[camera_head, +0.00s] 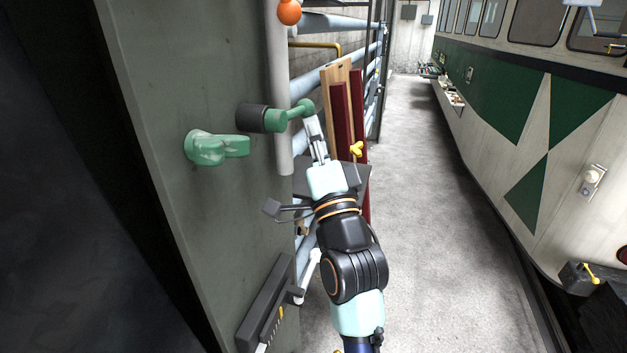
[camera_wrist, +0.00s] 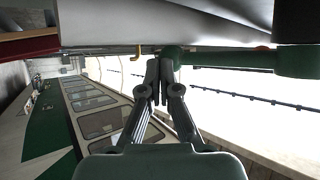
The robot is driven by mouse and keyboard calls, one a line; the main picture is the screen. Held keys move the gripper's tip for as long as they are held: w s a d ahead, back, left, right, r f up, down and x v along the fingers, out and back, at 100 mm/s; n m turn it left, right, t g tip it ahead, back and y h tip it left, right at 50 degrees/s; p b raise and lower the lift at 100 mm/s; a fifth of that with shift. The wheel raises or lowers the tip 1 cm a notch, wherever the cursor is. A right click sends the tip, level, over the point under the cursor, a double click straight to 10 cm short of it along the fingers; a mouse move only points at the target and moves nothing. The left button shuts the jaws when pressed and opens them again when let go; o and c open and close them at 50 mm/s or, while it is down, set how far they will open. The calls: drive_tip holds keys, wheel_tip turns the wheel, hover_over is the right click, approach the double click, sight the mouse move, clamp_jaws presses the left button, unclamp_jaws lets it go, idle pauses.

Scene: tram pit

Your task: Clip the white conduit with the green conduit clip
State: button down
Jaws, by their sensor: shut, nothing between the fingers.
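The white conduit (camera_head: 278,90) runs upright along the edge of the grey panel. It also crosses the top of the wrist view (camera_wrist: 170,22). The green conduit clip (camera_head: 275,120), with a black cylindrical part (camera_head: 252,117) and a short green handle, lies across the conduit; I cannot tell whether it is closed around it. The clip also shows at the right of the wrist view (camera_wrist: 298,62). My gripper (camera_head: 309,121) is shut and empty, its tips at or very near the handle's rounded end. In the wrist view my gripper (camera_wrist: 160,68) shows both fingers together just below that end; contact is unclear.
Another green fitting (camera_head: 215,147) sits on the grey panel (camera_head: 170,70) to the left. An orange ball (camera_head: 289,12) is by the conduit's upper part. Open floor (camera_head: 415,170) lies right, before the tram (camera_head: 530,110).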

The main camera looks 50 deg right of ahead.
drive_tip(key=shift+w+d+r+p, duration=0.1)
drive_tip(key=shift+d+r+p, duration=0.1)
drive_tip(key=shift+r+p, duration=0.3)
drive_tip(key=shift+r, duration=0.15)
drive_tip(key=shift+f+b, duration=0.4)
drive_tip(key=s+a+f+b, duration=0.1)
drive_tip(key=s+f+b, duration=0.3)
drive_tip(key=s+f, duration=0.3)
wheel_tip(320, 180, down, 4)
drive_tip(key=shift+s+r, duration=0.1)
drive_tip(key=shift+s, duration=0.3)
drive_tip(key=shift+a, duration=0.1)
